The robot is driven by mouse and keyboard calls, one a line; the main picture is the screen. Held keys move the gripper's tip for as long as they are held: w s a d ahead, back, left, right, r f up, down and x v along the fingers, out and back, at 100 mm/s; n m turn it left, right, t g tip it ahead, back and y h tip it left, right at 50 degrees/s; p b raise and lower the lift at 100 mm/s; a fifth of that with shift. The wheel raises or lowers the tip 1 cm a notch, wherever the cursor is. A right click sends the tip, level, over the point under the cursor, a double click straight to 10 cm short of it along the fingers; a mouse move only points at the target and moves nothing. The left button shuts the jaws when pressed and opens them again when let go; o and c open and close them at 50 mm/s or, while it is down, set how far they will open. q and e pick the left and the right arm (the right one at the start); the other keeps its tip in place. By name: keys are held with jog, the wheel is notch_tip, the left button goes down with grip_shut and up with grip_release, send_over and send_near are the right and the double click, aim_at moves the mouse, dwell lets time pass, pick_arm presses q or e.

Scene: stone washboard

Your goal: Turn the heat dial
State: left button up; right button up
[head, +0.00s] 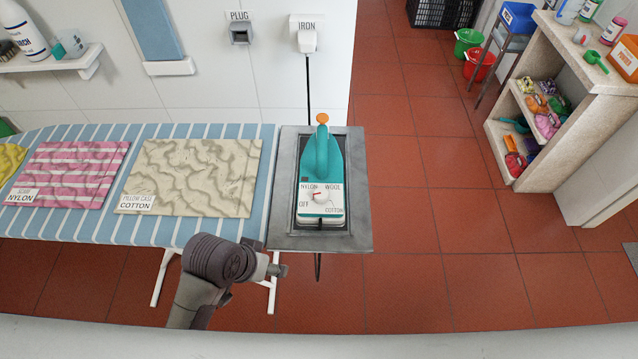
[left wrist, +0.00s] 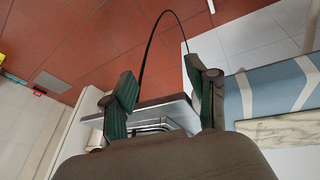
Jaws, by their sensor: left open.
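The teal and white iron (head: 322,165) lies on a grey stand (head: 353,241), its orange-topped end away from me. Its white heat dial (head: 320,196) sits on the near end, ringed by the labels NYLON, WOOL, COTTON and OFF. A small red mark shows on the dial, but I cannot tell which label it points to. In the left wrist view my left gripper (left wrist: 163,82) is open and empty. The grey stand (left wrist: 178,106) shows between and beyond its fingers; the dial is not visible there. In the head view my arm is left of and nearer than the stand. My right gripper is in neither view.
A striped ironing board (head: 262,160) with cloths labelled NYLON and COTTON lies left of the stand. A black cord (head: 308,95) runs from the iron to the wall plug marked IRON (head: 307,41). Tiled floor is open to the right; a shelf (head: 565,170) stands beyond.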

pick_arm(q)
jog(key=w+d+r, duration=0.1)
jog(key=d+r, duration=0.1)
jog(key=w+d+r+m+h, duration=0.1)
jog(key=w+d+r, duration=0.1)
jog(key=d, duration=0.1)
jog(key=w+d+r+m, duration=0.1)
jog(key=d+r, duration=0.1)
jog(key=r, duration=0.1)
jog(key=shift+w+d+g+h, duration=0.2)
jog(key=shift+d+g+h, duration=0.1)
jog(key=shift+h, duration=0.1)
jog(key=w+d+r+m+g, duration=0.1)
jog(key=w+d+r+m, duration=0.15)
jog(key=d+r, duration=0.25)
jog(key=m+g+y, duration=0.2)
jog(key=y, duration=0.3)
send_near(321, 193)
notch_tip(321, 193, down, 9)
jog(key=p, duration=0.2)
jog(key=shift+s+a+p, duration=0.15)
jog(key=shift+p, duration=0.2)
grip_shut()
